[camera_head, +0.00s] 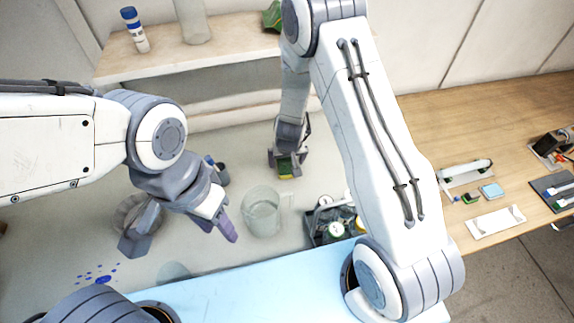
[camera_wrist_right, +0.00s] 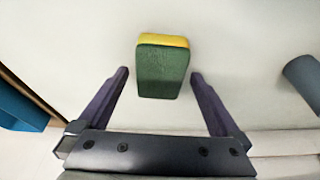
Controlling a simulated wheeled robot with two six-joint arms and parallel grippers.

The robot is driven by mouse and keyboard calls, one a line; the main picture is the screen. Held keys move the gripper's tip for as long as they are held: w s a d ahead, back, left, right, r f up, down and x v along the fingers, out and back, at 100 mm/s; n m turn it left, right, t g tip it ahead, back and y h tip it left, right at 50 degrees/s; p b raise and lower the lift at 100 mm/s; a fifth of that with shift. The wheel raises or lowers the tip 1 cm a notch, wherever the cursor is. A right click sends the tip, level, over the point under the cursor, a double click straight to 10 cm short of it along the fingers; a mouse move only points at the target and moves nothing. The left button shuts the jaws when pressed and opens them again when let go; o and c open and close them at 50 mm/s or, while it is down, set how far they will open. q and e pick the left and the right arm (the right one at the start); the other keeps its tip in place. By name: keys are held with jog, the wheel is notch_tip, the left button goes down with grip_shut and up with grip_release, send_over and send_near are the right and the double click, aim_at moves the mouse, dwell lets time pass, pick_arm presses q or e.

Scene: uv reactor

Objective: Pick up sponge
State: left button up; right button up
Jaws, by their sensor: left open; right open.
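The sponge (camera_wrist_right: 161,70) is a small block with a green face and a yellow layer, lying on the pale bench surface. In the right wrist view it sits just beyond and between the open fingers of my right gripper (camera_wrist_right: 160,85), touching neither. In the head view the sponge (camera_head: 288,167) shows at the fingertips of my right gripper (camera_head: 287,163), partly covered by it. My left gripper (camera_head: 184,238) is open and empty above the bench, left of a glass beaker.
The glass beaker (camera_head: 263,212) stands right of my left gripper. A dark caddy (camera_head: 330,222) with bottles is right of it. Blue spots (camera_head: 100,277) mark the bench at lower left. A shelf (camera_head: 180,55) with a bottle (camera_head: 134,30) runs along the back.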

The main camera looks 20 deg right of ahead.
aim_at(287, 163)
jog(key=shift+f, duration=0.2)
dwell(0.4)
jog(key=c, duration=1.3)
jog(key=shift+r, duration=0.1)
jog(key=shift+r+p, duration=0.4)
jog(key=shift+r, duration=0.2)
notch_tip(287, 163, up, 4)
jog(key=p, duration=0.2)
jog(key=shift+f+p, duration=0.2)
jog(key=shift+p, duration=0.15)
jog(key=s+b, duration=0.1)
jog(key=s+d+r, duration=0.1)
jog(key=s+b, duration=0.1)
jog(key=shift+s+d+r+b, duration=0.25)
jog(key=shift+b, duration=0.1)
jog(key=s+d+r, duration=0.1)
jog(key=s, duration=0.1)
jog(key=s+d+r, duration=0.1)
jog(key=s+r, duration=0.1)
jog(key=s, duration=0.1)
jog(key=s+d+r, duration=0.1)
jog(key=s+r, duration=0.1)
jog(key=shift+s+b, duration=0.2)
jog(key=shift+b, duration=0.2)
